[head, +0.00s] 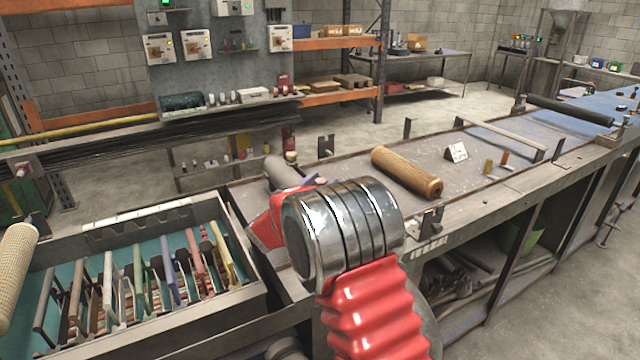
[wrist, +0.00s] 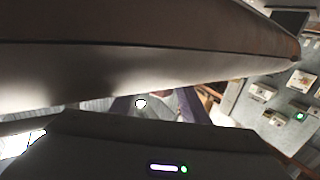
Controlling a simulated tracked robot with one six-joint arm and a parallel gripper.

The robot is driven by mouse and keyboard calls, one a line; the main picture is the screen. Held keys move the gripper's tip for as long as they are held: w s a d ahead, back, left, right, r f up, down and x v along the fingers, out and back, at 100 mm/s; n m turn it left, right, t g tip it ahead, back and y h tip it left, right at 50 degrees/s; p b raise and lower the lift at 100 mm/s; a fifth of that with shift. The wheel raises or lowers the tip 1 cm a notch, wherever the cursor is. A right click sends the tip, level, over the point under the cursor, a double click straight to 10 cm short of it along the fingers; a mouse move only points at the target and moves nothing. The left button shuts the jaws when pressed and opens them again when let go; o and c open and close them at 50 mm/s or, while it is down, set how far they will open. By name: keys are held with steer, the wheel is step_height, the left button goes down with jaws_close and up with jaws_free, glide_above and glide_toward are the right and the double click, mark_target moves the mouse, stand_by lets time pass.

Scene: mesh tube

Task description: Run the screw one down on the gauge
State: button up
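I cannot pick out a gauge or its screw for sure in either view. A brown ribbed mesh tube (head: 407,173) lies on the long bench (head: 470,195). A pale mesh tube (head: 14,268) shows at the left edge. Coloured upright frames (head: 168,262) stand in a row in a teal-lined tray (head: 150,218). My gripper is mostly hidden behind my arm in the head view. In the wrist view its dark fingers (wrist: 153,105) show low in the middle, partly covered, and their opening is unclear. A large beige-brown shape (wrist: 130,65), too close to identify, fills the top there.
A small white card (head: 456,152) and low posts stand on the bench beyond the brown tube. A dark roller (head: 570,110) lies at its far right. A panel with switch boxes (head: 197,45) stands behind. My arm blocks the middle front.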

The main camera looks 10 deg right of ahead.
steer(key=c, duration=0.9)
steer(key=shift+a, duration=0.2)
steer(key=shift+d, duration=0.15)
steer(key=shift+m+g+h, duration=0.3)
steer(key=shift+m+g+h, duration=0.4)
steer(key=shift+g+h, duration=0.1)
steer(key=shift+d+m+g+h, duration=0.1)
steer(key=shift+m+g+h, duration=0.85)
steer(key=shift+g, duration=0.25)
steer(key=shift+m+g+h, duration=0.95)
steer(key=shift+m+g, duration=0.4)
steer(key=shift+g, duration=0.45)
steer(key=shift+d+m+g+h, duration=0.1)
steer(key=shift+m+g+h, duration=0.15)
steer(key=shift+m+g, duration=0.9)
steer(key=shift+d+m+g+h, duration=0.2)
steer(key=shift+m+g, duration=0.45)
steer(key=shift+g, duration=1)
steer(key=shift+a, duration=0.15)
